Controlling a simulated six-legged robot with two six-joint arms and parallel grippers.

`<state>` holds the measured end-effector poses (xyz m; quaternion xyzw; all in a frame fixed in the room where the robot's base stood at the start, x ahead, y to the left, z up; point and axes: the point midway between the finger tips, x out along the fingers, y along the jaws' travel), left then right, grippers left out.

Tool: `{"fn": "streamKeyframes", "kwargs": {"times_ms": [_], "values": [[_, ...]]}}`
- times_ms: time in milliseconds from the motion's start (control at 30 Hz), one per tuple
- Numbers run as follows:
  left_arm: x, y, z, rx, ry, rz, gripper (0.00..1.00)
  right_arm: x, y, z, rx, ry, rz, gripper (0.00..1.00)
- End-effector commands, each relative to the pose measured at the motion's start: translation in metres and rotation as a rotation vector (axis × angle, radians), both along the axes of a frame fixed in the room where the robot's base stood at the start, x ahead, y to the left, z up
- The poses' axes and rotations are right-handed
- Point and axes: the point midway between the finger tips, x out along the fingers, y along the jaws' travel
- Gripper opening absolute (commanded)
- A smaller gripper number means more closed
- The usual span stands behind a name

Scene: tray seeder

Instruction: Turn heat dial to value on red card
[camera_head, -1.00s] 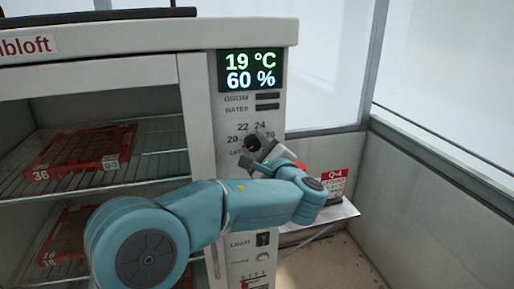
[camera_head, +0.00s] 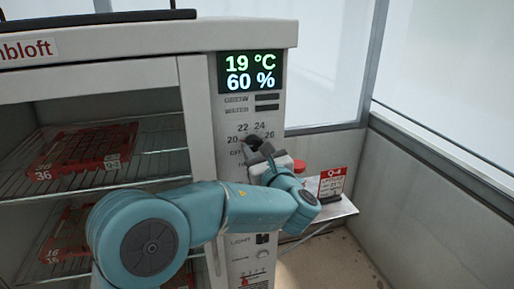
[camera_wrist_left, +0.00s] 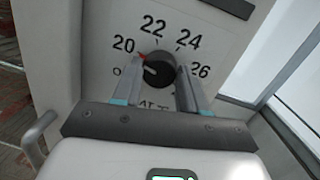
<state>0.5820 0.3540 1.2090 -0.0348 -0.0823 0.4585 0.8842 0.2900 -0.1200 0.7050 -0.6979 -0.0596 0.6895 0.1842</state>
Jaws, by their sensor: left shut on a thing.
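The heat dial (camera_wrist_left: 158,70) is a black knob on the cabinet's white panel, with numbers 20, 22, 24 and 26 around it. Its red mark shows at the upper left, near 20. My left gripper (camera_wrist_left: 160,84) has one finger on each side of the dial and is shut on it. In the head view the left gripper (camera_head: 259,150) hides part of the dial. The red card (camera_head: 332,184) stands on a small shelf to the right; its lower print is too small to read. My right gripper is not in view.
The display (camera_head: 251,72) above the dial reads 19 °C and 60 %. Left of the panel are wire racks with red trays (camera_head: 82,152). A red round thing (camera_head: 300,165) shows beside my left wrist. A grey wall (camera_head: 430,190) stands at the right.

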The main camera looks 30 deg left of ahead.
Motion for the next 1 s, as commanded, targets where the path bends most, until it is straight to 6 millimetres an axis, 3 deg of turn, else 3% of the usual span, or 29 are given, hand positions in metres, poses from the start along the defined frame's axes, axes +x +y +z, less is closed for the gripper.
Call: {"fn": "streamKeyframes", "kwargs": {"times_ms": [567,600,633,1000], "values": [[-0.0001,-0.0002,-0.0048,0.015,0.031,0.0,0.12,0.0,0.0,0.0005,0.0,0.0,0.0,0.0],[-0.0001,-0.0002,-0.0049,0.014,0.032,0.0,0.55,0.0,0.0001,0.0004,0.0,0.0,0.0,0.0],[-0.0001,-0.0002,-0.0047,0.015,0.031,0.0,0.65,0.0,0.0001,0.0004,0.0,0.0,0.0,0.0],[-0.0023,-0.0039,-0.0029,0.017,0.025,-0.002,0.68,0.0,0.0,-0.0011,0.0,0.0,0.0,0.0]]}}
